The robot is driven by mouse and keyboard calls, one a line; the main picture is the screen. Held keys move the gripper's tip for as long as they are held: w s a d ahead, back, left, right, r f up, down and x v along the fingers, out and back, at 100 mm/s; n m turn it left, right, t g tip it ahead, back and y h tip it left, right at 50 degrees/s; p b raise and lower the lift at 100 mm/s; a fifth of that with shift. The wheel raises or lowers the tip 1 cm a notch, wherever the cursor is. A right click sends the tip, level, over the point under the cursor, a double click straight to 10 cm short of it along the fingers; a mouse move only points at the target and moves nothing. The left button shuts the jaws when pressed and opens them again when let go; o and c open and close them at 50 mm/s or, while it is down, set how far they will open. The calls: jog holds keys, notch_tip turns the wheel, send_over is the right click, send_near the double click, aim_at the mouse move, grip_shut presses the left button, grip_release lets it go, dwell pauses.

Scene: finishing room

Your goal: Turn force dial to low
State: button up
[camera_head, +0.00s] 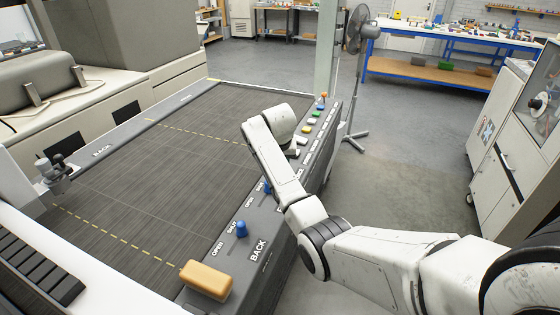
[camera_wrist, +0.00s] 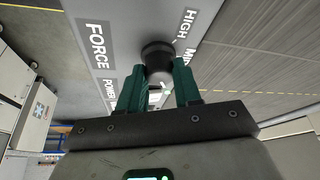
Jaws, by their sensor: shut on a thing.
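The force dial (camera_wrist: 157,57) is a dark round knob on a grey panel in the wrist view. The word FORCE (camera_wrist: 95,45) is printed to its left, HIGH (camera_wrist: 187,25) to its upper right, and a partly cut-off label starting with M further right. My gripper (camera_wrist: 160,76) has its two green fingers on either side of the knob, shut on it. The knob's pointer cannot be made out, so its setting is unclear. In the head view my arm's end is over the control strip, and the gripper and dial are hidden behind it.
The control strip (camera_head: 258,228) runs along the right edge of the dark work surface (camera_head: 150,190). It carries blue knobs (camera_head: 241,229) and coloured buttons (camera_head: 311,119). A tan block (camera_head: 206,280) lies at its near end. A fan (camera_head: 356,75) stands behind; floor to the right is clear.

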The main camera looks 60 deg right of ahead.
jog(key=o, duration=1)
jog(key=shift+o, duration=0.2)
jog(key=b+v, duration=0.1)
jog(key=v, duration=0.9)
jog(key=shift+r, duration=0.4)
jog(key=shift+a, duration=0.15)
